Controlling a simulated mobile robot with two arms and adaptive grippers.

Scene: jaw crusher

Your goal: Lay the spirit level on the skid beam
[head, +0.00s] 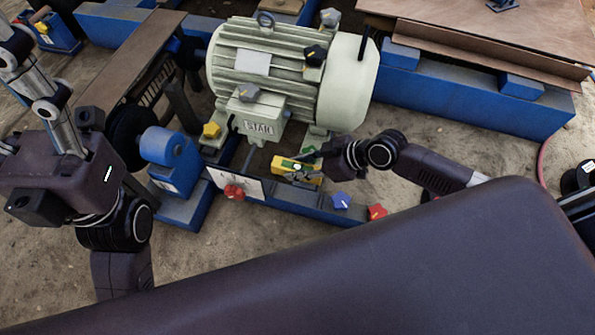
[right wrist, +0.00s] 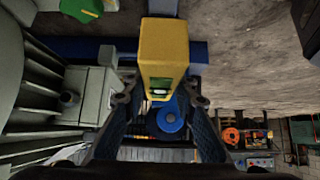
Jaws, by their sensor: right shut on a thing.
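The yellow spirit level (head: 309,174) is in my right gripper (head: 322,164), which is shut on it. In the right wrist view the level (right wrist: 164,48) sits between the two fingers, its yellow end with a small green vial facing the camera. In the head view it appears over the blue skid beam (head: 292,202), in front of the motor; I cannot tell whether it touches the beam. My left gripper (head: 28,92) is at the left edge of the head view, away from the level. Its fingers are partly cut off, so its opening is unclear.
The pale motor (head: 285,75) stands behind the level. Star knobs, red (head: 234,192), blue (head: 341,201) and another red (head: 377,212), are along the beam's near side. A white sheet (head: 222,181) is on the beam to the left. Bare sandy ground lies in front.

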